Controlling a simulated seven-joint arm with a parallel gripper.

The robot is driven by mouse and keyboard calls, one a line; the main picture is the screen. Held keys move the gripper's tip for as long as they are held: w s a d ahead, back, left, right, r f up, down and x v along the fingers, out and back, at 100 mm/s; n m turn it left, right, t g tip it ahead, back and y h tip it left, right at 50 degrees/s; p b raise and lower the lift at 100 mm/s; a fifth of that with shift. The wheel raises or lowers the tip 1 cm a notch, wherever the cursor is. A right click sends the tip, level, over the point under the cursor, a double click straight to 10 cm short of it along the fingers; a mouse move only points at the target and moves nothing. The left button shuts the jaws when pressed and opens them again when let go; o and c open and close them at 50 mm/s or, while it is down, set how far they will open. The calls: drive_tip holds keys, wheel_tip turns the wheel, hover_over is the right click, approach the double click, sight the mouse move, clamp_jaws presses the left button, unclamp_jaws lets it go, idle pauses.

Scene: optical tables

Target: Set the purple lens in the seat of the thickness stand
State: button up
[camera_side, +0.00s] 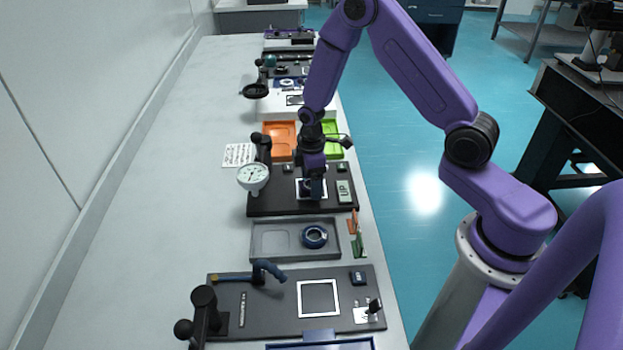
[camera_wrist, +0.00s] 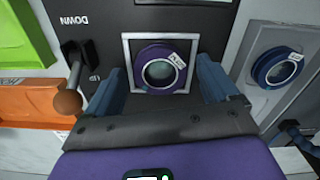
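The purple lens (camera_wrist: 160,71), a ring with a white label around clear glass, lies inside the white square outline (camera_wrist: 128,40) on the dark base plate of the thickness stand (camera_side: 282,206). My gripper (camera_side: 311,190) is low over this plate. In the wrist view its two blue fingers stand apart on the left and right of the lens, with a small gap on each side. In the side view the gripper hides the lens. The stand's white dial gauge (camera_side: 253,175) is to the left of my gripper.
A lever with an orange knob (camera_wrist: 68,102) rises beside the outline. Orange (camera_side: 280,133) and green (camera_side: 331,128) trays stand behind. The table's left side is mostly clear.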

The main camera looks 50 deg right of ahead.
wheel_tip(320, 180, up, 12)
drive_tip(key=s+a+r, duration=0.4)
drive_tip(key=s, duration=0.3)
drive_tip(key=s+a+r, duration=0.3)
drive_tip(key=s+a, duration=0.1)
drive_tip(key=s, duration=0.3)
drive_tip(key=s+d+r+n, duration=0.1)
drive_tip(key=s+r, duration=0.1)
drive_tip(key=s, duration=1.3)
drive_tip(key=shift+s+r, duration=0.3)
